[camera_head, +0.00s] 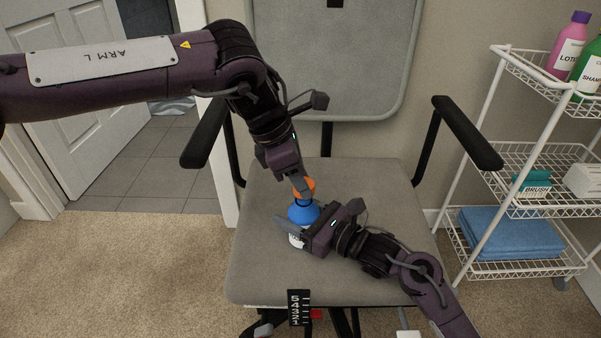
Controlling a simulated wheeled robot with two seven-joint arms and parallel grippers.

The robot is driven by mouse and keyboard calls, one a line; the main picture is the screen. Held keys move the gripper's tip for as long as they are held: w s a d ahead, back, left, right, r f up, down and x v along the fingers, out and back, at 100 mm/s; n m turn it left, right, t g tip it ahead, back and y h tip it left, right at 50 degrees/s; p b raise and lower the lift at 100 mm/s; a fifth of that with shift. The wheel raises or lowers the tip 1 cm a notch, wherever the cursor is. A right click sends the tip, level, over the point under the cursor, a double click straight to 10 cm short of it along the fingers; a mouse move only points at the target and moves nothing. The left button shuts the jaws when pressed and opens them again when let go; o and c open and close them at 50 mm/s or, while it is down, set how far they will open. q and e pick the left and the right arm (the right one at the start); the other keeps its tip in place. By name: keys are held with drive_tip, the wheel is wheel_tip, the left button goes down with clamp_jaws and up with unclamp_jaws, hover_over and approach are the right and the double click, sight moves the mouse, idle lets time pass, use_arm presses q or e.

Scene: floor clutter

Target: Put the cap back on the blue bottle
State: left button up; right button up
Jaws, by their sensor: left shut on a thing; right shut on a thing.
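The blue bottle (302,214) stands on the seat of a grey chair (262,262). Its upper body is blue and a white part shows lower down. My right gripper (290,232) is shut on the bottle's lower body and hides part of it. The orange cap (309,184) is at the top of the bottle, below my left gripper (303,190), which is shut on it. The cap is directly over the bottle's neck. I cannot tell whether it touches the neck or is seated.
The chair has black armrests (468,135) on both sides and a grey backrest (350,60). A white wire cart (520,205) at the right holds bottles, a brush box and a folded blue towel (510,233).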

use_arm(q)
drive_tip(key=shift+f, duration=0.4)
drive_tip(key=shift+f, duration=0.55)
use_arm(e)
clamp_jaws()
use_arm(q)
drive_tip(key=m+g, duration=0.1)
drive_tip(key=m, duration=0.2)
drive_tip(key=shift+w, duration=0.15)
drive_tip(key=m+g, duration=0.1)
drive_tip(key=m, duration=0.1)
drive_tip(key=m+g, duration=0.1)
drive_tip(key=m, duration=0.2)
drive_tip(key=shift+w+d+f+y, duration=0.1)
drive_tip(key=shift+y, duration=0.2)
drive_tip(key=m+g+y, duration=0.1)
drive_tip(key=m, duration=0.2)
drive_tip(key=shift+d, duration=0.1)
drive_tip(key=shift+m, duration=1)
